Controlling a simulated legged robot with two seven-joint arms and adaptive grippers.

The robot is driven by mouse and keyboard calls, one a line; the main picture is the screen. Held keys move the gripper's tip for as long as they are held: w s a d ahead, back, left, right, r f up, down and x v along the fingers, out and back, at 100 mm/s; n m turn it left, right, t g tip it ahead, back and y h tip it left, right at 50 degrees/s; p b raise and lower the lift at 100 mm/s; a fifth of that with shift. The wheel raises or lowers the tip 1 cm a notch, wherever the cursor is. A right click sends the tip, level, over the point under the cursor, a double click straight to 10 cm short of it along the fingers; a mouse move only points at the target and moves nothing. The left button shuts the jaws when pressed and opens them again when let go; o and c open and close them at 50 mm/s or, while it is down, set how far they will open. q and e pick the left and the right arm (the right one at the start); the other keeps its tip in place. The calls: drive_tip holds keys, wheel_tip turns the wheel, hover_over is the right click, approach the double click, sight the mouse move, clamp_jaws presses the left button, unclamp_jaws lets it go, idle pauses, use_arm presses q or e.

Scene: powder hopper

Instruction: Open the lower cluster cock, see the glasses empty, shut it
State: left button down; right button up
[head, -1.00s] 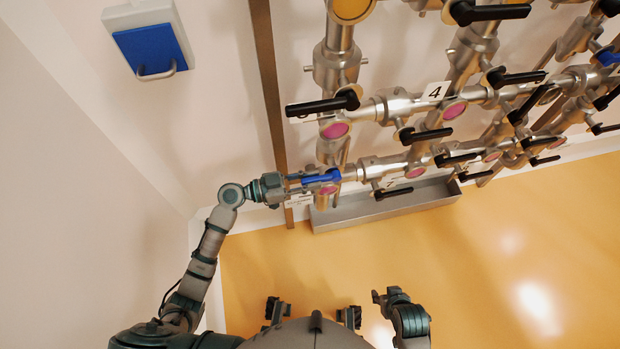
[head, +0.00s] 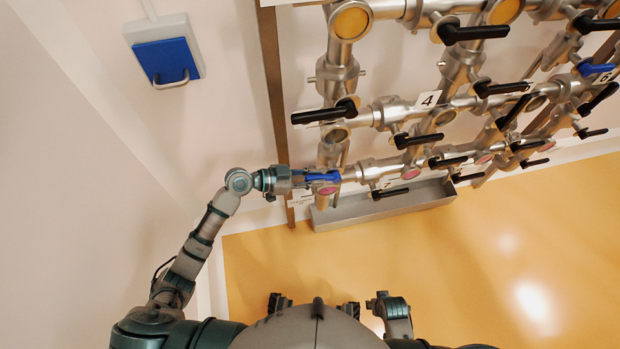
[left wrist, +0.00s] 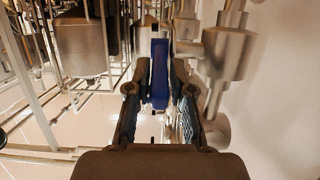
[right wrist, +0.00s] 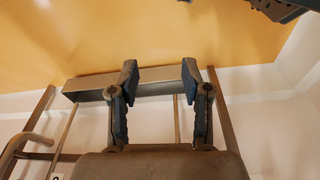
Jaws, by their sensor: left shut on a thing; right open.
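My left gripper (head: 302,179) is shut on a blue cock handle (head: 322,176) at the lower left end of the pipework. The handle also shows between its fingers in the left wrist view (left wrist: 159,75). Just below it, a lower sight glass (head: 328,190) is pink, as is another lower glass (head: 411,173). In the row above, the glass by the left black handle (head: 336,134) and the one right of plate 4 (head: 445,117) look grey-olive. Top glasses (head: 350,21) are yellow. My right gripper (right wrist: 158,72) is open and empty.
A steel trough (head: 385,207) lies on the floor under the lower row. Several black handles (head: 475,33) stick out of the pipes, and another blue handle (head: 596,69) is at the right. A box with a blue flap (head: 165,60) hangs on the left wall. The orange floor is clear.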

use_arm(q)
drive_tip(key=r+p, duration=0.1)
drive_tip(key=p, duration=0.1)
drive_tip(key=r+y+p, duration=0.1)
drive_tip(key=p, duration=0.1)
drive_tip(key=shift+w+d+g+y, duration=0.15)
drive_tip(key=shift+d+g+y, duration=0.15)
drive_tip(key=shift+d, duration=0.05)
drive_tip(key=y+p, duration=0.1)
drive_tip(key=p, duration=0.2)
drive_tip(key=shift+d+r+g+y, duration=0.15)
drive_tip(key=shift+d+g+y, duration=0.15)
drive_tip(key=shift+y, duration=0.1)
drive_tip(key=shift+p, duration=0.3)
use_arm(e)
drive_tip(key=s+d+f+g, duration=0.1)
drive_tip(key=s+d+f, duration=0.1)
drive_tip(key=s+f, duration=1.2)
drive_tip(key=shift+s+d+f, duration=0.35)
drive_tip(key=shift+s, duration=0.25)
drive_tip(key=shift+a, duration=0.15)
